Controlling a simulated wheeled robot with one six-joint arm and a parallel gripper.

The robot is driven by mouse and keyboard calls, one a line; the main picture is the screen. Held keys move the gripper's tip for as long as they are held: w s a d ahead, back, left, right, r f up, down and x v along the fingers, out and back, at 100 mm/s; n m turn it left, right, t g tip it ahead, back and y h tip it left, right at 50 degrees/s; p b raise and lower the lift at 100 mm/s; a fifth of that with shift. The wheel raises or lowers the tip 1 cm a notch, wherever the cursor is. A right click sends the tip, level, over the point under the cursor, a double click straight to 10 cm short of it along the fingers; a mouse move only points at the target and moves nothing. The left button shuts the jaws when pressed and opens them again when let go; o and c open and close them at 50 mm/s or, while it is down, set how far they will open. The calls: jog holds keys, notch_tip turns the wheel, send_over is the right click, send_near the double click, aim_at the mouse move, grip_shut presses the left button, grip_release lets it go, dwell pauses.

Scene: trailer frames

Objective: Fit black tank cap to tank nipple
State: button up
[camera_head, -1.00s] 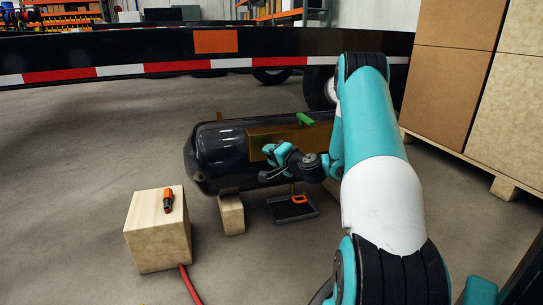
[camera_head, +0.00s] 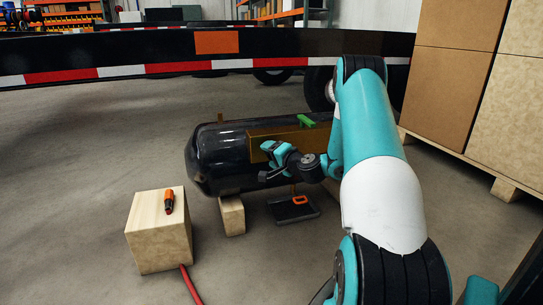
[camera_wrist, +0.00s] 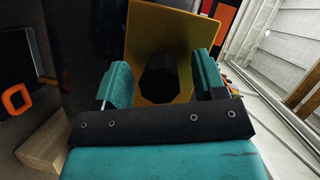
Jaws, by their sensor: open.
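A black tank (camera_head: 215,165) lies on its side on wooden blocks, with a brass-coloured plate (camera_head: 262,134) along its side. My gripper (camera_head: 270,161) is in front of the plate. In the wrist view, the gripper (camera_wrist: 163,82) is open, its two teal fingers apart. A dark cylinder, seemingly the black cap (camera_wrist: 158,78), stands between the fingers against the plate (camera_wrist: 150,30), with a gap on each side. I cannot make out the nipple; whether the cap sits on one is hidden.
A wooden block (camera_head: 148,240) at the front left carries an orange-red tool (camera_head: 168,201), with a red hose below. A dark tray (camera_head: 296,210) with an orange item lies under the tank. A green handle (camera_head: 306,121) is on top. Stacked boxes (camera_head: 455,95) stand at right; open floor at left.

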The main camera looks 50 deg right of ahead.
jog(key=b+v, duration=0.4)
jog(key=v, duration=1.3)
jog(key=shift+s, duration=0.2)
